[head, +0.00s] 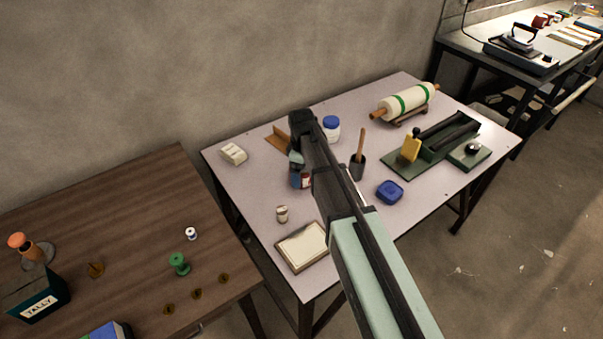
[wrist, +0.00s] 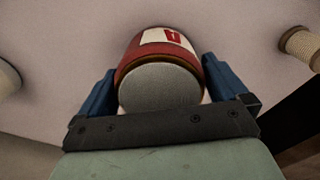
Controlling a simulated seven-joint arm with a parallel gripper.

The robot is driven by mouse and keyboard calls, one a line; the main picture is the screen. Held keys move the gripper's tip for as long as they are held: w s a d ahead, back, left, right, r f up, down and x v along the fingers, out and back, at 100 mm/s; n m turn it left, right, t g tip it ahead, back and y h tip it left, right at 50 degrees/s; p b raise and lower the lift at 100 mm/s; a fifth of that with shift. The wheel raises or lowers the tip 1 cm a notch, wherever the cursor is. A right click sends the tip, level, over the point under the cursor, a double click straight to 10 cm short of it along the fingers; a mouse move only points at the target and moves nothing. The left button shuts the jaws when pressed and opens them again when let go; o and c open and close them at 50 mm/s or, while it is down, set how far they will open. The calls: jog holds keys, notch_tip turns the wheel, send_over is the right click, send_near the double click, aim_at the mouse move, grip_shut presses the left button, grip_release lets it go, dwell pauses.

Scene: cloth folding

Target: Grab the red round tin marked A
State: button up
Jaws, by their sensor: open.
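A red round tin (wrist: 160,50) with a white label and a pale grey end stands out in the middle of the wrist view. A red mark on the label is too small and cut off to read as a letter. My gripper (wrist: 160,85) is open, with one blue finger on each side of the tin. A narrow gap seems to show at the sides; I cannot tell whether either finger touches. In the head view the tin (head: 306,182) is a small dark red shape at my gripper (head: 299,174), largely hidden by my arm.
A wooden bracket (head: 278,140) is close behind my gripper.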

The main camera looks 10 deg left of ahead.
jog(key=shift+f, duration=0.8)
jog(key=shift+c, duration=0.4)
jog(key=c, duration=1.1)
jog(key=shift+r, duration=0.15)
